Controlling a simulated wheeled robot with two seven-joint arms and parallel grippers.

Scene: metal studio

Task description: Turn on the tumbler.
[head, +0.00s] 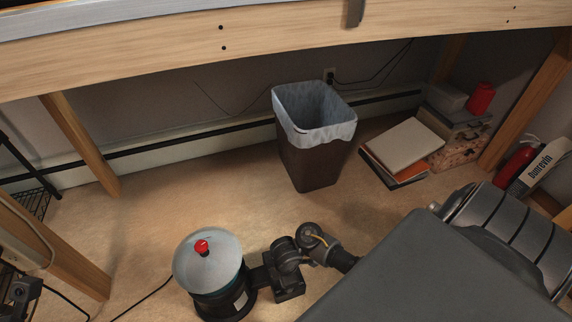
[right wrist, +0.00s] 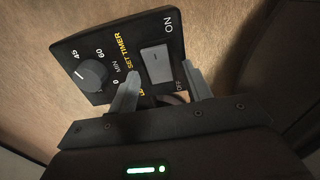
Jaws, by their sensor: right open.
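The tumbler (head: 208,270) stands on the floor in the head view, with a grey round lid and a red knob (head: 202,246) on top. Its black control panel (right wrist: 122,40) fills the upper part of the right wrist view. The panel has a grey rocker switch (right wrist: 155,63) between the marks ON and OFF, and a round timer dial (right wrist: 91,74). Which way the rocker is set, I cannot tell. My right gripper (right wrist: 160,71) is open and empty, its fingertips on either side of the rocker's lower end. Whether they touch the panel is unclear. My left gripper is not in view.
A brown bin (head: 308,165) with a pale liner stands behind the tumbler. Books (head: 405,150) and a box (head: 455,135) lie to the right. A wooden bench (head: 280,40) spans overhead, with legs at both sides. A cord runs along the floor at left.

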